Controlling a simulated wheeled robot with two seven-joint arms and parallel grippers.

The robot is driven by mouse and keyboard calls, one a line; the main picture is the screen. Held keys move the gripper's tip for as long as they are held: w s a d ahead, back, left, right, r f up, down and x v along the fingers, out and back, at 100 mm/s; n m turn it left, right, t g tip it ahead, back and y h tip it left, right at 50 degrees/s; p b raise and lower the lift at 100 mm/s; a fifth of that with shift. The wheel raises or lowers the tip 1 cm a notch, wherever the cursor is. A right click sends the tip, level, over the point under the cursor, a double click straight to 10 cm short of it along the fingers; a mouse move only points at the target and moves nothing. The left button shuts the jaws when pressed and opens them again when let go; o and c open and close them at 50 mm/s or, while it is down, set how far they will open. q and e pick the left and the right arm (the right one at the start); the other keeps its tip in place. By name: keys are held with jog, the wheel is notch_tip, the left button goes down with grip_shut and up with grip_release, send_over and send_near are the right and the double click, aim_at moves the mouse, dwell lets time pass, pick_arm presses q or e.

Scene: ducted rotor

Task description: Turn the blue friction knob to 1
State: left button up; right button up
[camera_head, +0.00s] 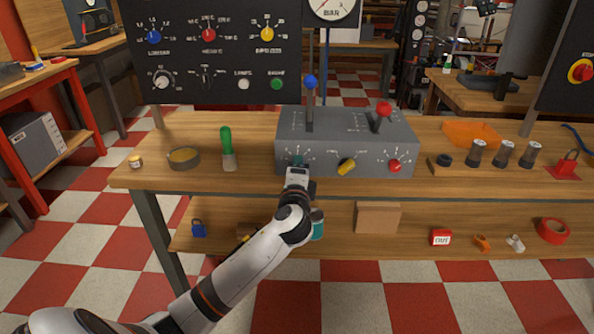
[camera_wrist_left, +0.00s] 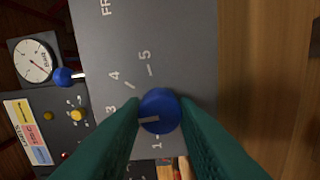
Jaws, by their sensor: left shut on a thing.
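The blue friction knob (camera_wrist_left: 161,108) sits on the front face of the grey control box (camera_head: 346,130). In the left wrist view, my left gripper (camera_wrist_left: 160,115) has its green fingers on either side of the knob and is shut on it. The knob's white pointer faces left and slightly down, between the printed 3 and 1. The 3, 4, 5 and 1 show; the 2 is not visible beside the finger. In the head view my left gripper (camera_head: 298,168) reaches the box's left dial and covers most of it. My right gripper is not in view.
The box also carries a yellow knob (camera_head: 346,166), a red knob (camera_head: 394,166), a blue-topped lever (camera_head: 310,84) and a red-topped lever (camera_head: 383,110). A green-handled tool (camera_head: 227,145) stands to the left. Metal cylinders (camera_head: 503,153) stand to the right.

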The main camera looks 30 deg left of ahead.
pick_arm(q)
jog(key=shift+f+n+b, duration=0.2)
jog(key=shift+n+b, duration=0.65)
jog(key=shift+n, duration=6.55)
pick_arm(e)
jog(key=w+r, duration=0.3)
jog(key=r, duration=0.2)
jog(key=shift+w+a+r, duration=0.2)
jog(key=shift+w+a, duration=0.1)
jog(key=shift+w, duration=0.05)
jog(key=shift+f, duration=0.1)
pick_arm(q)
jog(key=o, duration=1)
jog(key=shift+r, duration=0.1)
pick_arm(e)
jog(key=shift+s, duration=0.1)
